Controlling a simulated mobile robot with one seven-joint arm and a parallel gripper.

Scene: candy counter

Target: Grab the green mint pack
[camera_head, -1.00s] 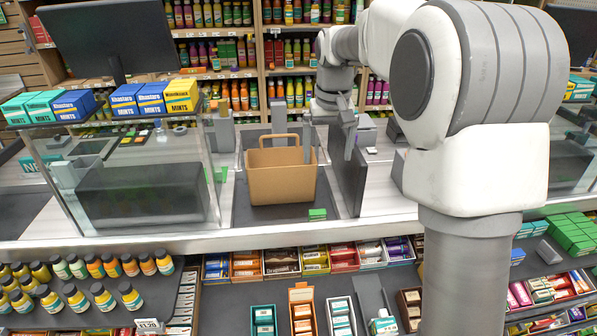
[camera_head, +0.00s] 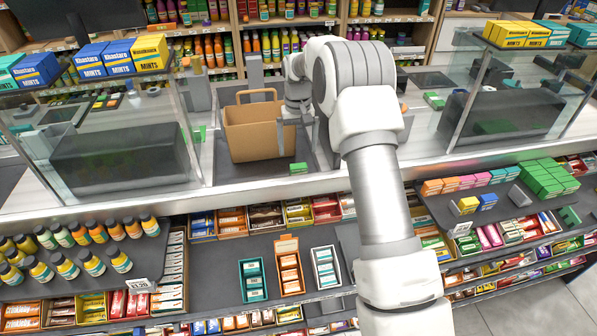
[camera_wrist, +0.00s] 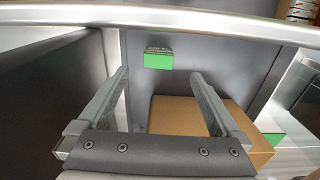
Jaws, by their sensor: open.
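A small green mint pack (camera_head: 298,168) lies on the dark counter mat, just right of the front of the brown paper bag (camera_head: 260,132). In the wrist view the pack (camera_wrist: 158,60) shows a bright green side and a dark top with print. My gripper (camera_wrist: 159,76) is open and empty. Its two fingers point toward the pack, which appears between and slightly beyond the fingertips. The bag (camera_wrist: 190,115) shows below, partly behind the right finger. In the head view my gripper is beside the bag, above the pack, partly hidden by my arm.
A metal counter edge (camera_wrist: 190,22) runs beyond the pack in the wrist view. Glass screens (camera_head: 195,130) stand on both sides. A stack of several green packs (camera_head: 548,178) is on the right shelf. Candy boxes and bottles (camera_head: 90,232) fill the front shelves.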

